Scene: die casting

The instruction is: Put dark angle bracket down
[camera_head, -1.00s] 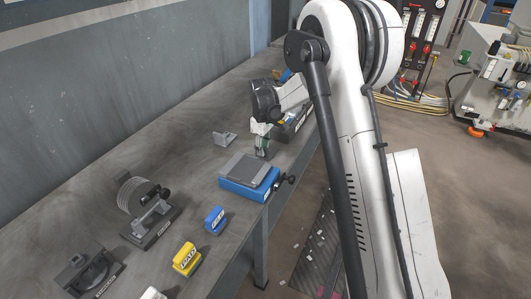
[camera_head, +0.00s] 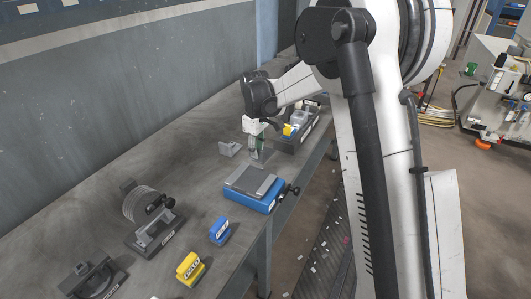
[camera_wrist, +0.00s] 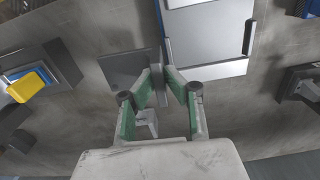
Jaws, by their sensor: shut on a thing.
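My gripper (camera_wrist: 160,77) is shut on the dark angle bracket, a dark grey plate (camera_wrist: 124,68) with an upright flange between the fingertips. In the head view my gripper (camera_head: 257,142) is above the bench, behind the blue fixture block, with the held bracket (camera_head: 261,156) just under it. I cannot tell whether the bracket touches the bench. The blue block (camera_head: 262,203) carries a grey plate on top; it also shows at the top of the wrist view (camera_wrist: 206,38). A second, lighter angle bracket (camera_head: 229,149) stands on the bench left of my gripper.
A blue block (camera_head: 220,230), a yellow block (camera_head: 190,268) and a dark roll holder (camera_head: 152,220) are nearer. Bare bench (camera_head: 190,178) lies left of the blue fixture. A wall bounds the bench's left side.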

